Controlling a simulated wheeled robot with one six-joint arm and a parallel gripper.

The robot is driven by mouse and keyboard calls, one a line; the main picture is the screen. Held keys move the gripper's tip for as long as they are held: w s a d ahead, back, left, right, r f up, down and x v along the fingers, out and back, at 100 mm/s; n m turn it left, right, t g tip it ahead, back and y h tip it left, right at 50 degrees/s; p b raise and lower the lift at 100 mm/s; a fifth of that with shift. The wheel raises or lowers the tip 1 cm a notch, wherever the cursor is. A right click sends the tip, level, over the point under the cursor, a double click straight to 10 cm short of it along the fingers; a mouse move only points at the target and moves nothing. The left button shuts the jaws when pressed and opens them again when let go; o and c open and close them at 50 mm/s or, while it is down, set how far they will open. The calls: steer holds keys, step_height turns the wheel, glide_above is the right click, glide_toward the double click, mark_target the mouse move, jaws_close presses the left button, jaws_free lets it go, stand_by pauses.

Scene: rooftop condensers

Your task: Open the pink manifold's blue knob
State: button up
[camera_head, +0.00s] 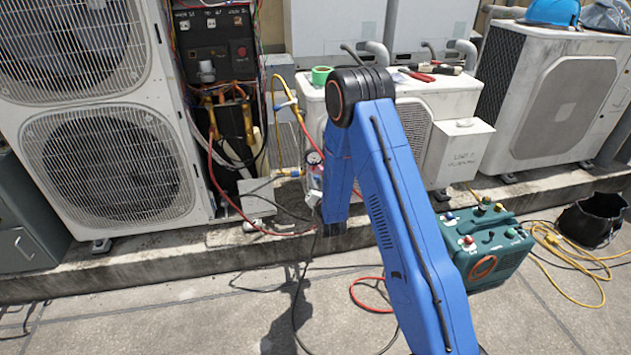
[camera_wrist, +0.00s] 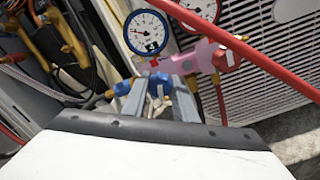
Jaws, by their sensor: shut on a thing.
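The pink manifold (camera_wrist: 200,58) is in the upper middle of the wrist view. A blue-rimmed gauge (camera_wrist: 145,32) and a red-rimmed gauge (camera_wrist: 200,10) sit above it, and a red knob (camera_wrist: 226,58) is on its right. My gripper (camera_wrist: 158,95) reaches up from the bottom of the wrist view with its two grey fingers around the blue knob (camera_wrist: 159,79) at the manifold's left, shut on it. Another blue piece (camera_wrist: 122,87) shows just left of the fingers.
A red hose (camera_wrist: 265,55) crosses close in front at the wrist view's upper right. Open wiring and yellow fittings (camera_head: 235,120) are left of the manifold. A white condenser (camera_head: 440,98) stands behind my arm. A green machine (camera_head: 488,250) and yellow cable lie on the ground right.

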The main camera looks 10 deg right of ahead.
steer(key=shift+s+f+n, duration=0.1)
steer(key=shift+n, duration=1.1)
steer(key=o, duration=1)
steer(key=shift+o, duration=0.2)
